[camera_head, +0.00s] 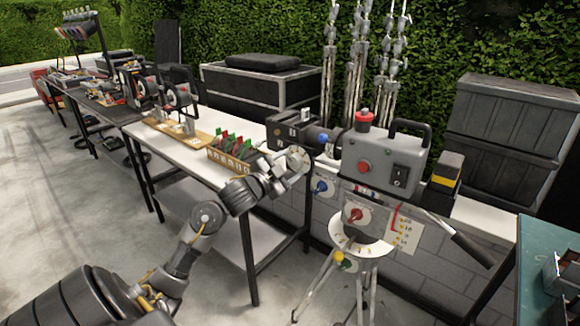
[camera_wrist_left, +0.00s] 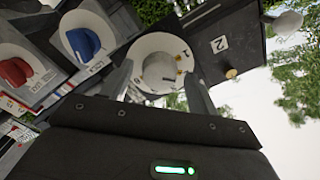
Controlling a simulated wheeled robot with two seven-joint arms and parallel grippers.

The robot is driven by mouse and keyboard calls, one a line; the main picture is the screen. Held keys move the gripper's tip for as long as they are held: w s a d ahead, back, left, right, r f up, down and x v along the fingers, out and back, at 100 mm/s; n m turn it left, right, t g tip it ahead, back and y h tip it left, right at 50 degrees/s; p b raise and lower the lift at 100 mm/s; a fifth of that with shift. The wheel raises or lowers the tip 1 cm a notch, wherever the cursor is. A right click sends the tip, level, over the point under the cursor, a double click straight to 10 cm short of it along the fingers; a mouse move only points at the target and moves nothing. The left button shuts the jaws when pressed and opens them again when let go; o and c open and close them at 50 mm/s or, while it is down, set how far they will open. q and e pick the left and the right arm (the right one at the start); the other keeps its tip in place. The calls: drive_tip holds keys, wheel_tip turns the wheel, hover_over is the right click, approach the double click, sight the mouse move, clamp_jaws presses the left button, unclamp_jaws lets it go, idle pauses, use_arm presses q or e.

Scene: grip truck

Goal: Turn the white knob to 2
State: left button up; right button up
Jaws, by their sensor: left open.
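The white knob (camera_wrist_left: 160,72) sits on a round white dial with small marks in the left wrist view. My left gripper (camera_wrist_left: 158,80) is open, with one finger on each side of the knob; I cannot tell whether they touch it. The knob's pointer direction is unclear. My right gripper is not in view.
A red knob (camera_wrist_left: 14,71) and a blue knob (camera_wrist_left: 84,42) are left of the white dial in the wrist view. A grey box (camera_head: 385,160) with red buttons is close on the right. A bench (camera_head: 190,160) with tools stands behind my arm. A tripod (camera_head: 345,275) stands below.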

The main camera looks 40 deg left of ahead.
use_arm(q)
drive_tip(key=s+b, duration=0.1)
drive_tip(key=s, duration=0.9)
drive_tip(key=shift+s, duration=0.35)
drive_tip(key=shift+d, duration=0.1)
